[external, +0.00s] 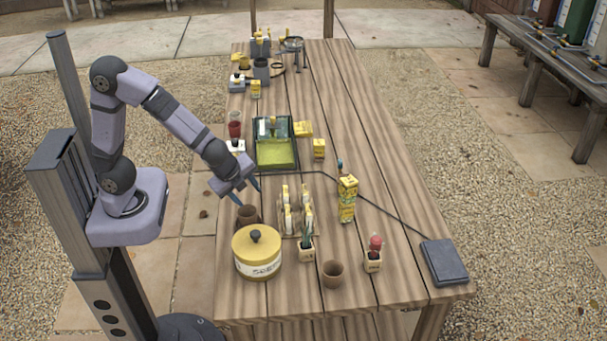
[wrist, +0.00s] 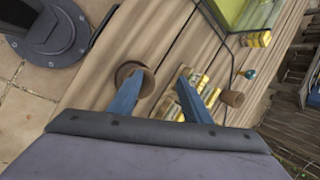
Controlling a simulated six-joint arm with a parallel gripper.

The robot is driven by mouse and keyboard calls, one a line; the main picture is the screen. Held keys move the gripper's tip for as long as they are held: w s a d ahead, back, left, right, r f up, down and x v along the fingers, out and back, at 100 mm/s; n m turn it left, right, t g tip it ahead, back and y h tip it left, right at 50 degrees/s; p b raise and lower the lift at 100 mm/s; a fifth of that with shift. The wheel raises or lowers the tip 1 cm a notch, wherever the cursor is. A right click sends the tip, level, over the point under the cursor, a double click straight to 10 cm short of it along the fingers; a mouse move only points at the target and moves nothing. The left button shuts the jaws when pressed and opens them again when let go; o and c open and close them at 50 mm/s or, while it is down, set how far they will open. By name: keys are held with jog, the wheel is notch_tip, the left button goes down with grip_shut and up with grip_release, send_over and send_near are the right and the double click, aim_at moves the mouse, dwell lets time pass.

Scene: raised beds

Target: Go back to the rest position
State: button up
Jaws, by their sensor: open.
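My gripper (external: 248,194) is open over the left edge of the wooden table, and nothing shows between its fingers. In the wrist view its two blue fingers (wrist: 163,72) stand apart. A brown pot (external: 247,215) is just below the fingertips in the external view. In the wrist view the left finger overlaps this pot (wrist: 122,72); I cannot tell whether they touch. My arm is bent and reaches down and right from its base at the left of the table.
A yellow lidded tin (external: 258,256) stands in front of the pot. A rack of white-and-yellow packets (external: 287,222) is just right of it. Behind are a black-edged tray (external: 293,128) and small pots. A yellow stack (external: 348,205) stands farther right. The table's right side is mostly clear.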

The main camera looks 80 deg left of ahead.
jog(key=s+d+n+g+h+p, duration=0.2)
jog(key=s+d+n+h, duration=0.2)
jog(key=s+n, duration=0.8)
jog(key=shift+s+d+r+g+h+p, duration=0.15)
jog(key=shift+d+r+g+h+p, duration=0.05)
jog(key=shift+r+g+h+p, duration=0.2)
